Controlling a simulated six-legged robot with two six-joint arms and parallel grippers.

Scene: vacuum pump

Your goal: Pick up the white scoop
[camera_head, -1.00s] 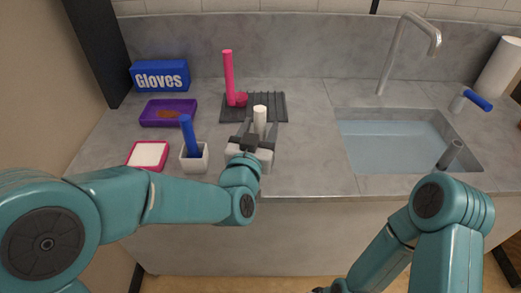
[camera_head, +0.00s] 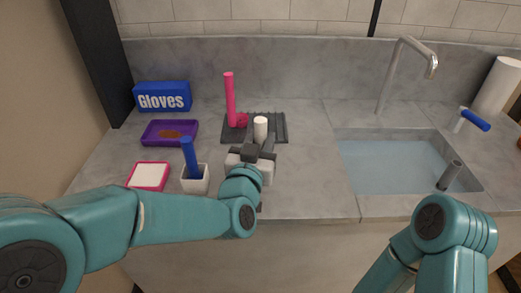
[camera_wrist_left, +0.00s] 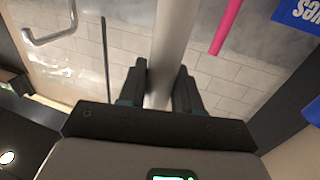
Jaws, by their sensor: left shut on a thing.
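The white scoop shows as an upright white handle (camera_head: 261,124) in the head view, standing over a white holder (camera_head: 236,162) at the front middle of the counter. My left gripper (camera_head: 259,141) is shut around this handle, below its top. In the left wrist view the pale handle (camera_wrist_left: 172,40) runs between the two dark fingers (camera_wrist_left: 160,88). The scoop's lower end is hidden by my gripper and the holder. My right arm shows at lower right, but its gripper is out of view.
A blue handle (camera_head: 189,155) stands in a white holder (camera_head: 195,184) to the left. A pink scoop (camera_head: 230,100) stands on a dark mat (camera_head: 275,122) behind. A purple tray (camera_head: 155,135), pink-rimmed tray (camera_head: 132,187) and gloves box (camera_head: 162,97) are left; the sink (camera_head: 400,165) is right.

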